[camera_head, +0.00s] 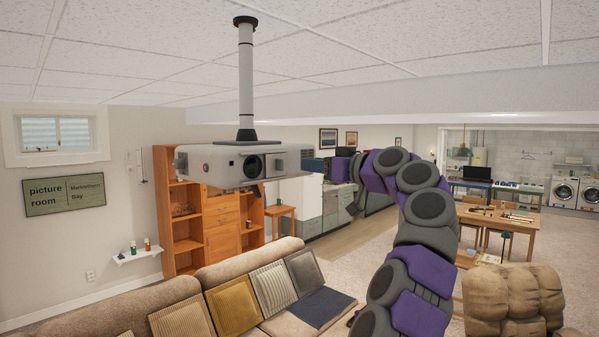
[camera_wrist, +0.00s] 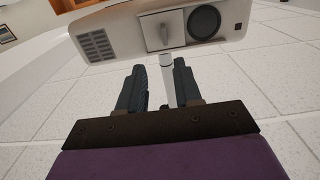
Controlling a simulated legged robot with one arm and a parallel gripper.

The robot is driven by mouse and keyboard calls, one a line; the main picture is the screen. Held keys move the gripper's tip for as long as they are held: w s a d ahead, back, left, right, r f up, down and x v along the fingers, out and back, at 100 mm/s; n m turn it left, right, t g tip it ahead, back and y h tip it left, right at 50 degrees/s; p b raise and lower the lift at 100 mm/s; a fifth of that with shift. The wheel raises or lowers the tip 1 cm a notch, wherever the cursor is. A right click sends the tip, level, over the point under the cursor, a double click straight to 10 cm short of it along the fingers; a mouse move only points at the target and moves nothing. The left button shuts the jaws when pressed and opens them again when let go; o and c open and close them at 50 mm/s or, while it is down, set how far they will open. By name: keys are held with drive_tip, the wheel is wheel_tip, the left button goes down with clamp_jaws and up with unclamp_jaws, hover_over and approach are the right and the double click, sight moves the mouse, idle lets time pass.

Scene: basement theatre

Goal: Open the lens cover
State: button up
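The white ceiling projector (camera_head: 225,165) hangs from a pole. Its dark round lens (camera_head: 253,166) shows uncovered on the front face. In the wrist view, which is upside down, the projector (camera_wrist: 110,30) fills the top. There the lens cover, a pale square panel with a small handle (camera_wrist: 165,30), sits beside the exposed lens (camera_wrist: 204,22), not over it. My gripper (camera_wrist: 160,88) is open and empty, its two dark fingers apart and pointing toward the projector without visible contact. In the head view my arm bends over right of the projector; its fingertips are hard to make out.
The projector's pole (camera_head: 246,80) runs to the ceiling. A sofa (camera_head: 140,305) with cushions lies below. An orange wooden cabinet (camera_head: 222,225) stands behind the projector. A table (camera_head: 500,220) is at the right. The air between my arm and the projector looks clear.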

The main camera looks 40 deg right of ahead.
drive_tip(key=s+b, duration=0.1)
drive_tip(key=s, duration=0.6)
drive_tip(key=shift+s+d, duration=0.4)
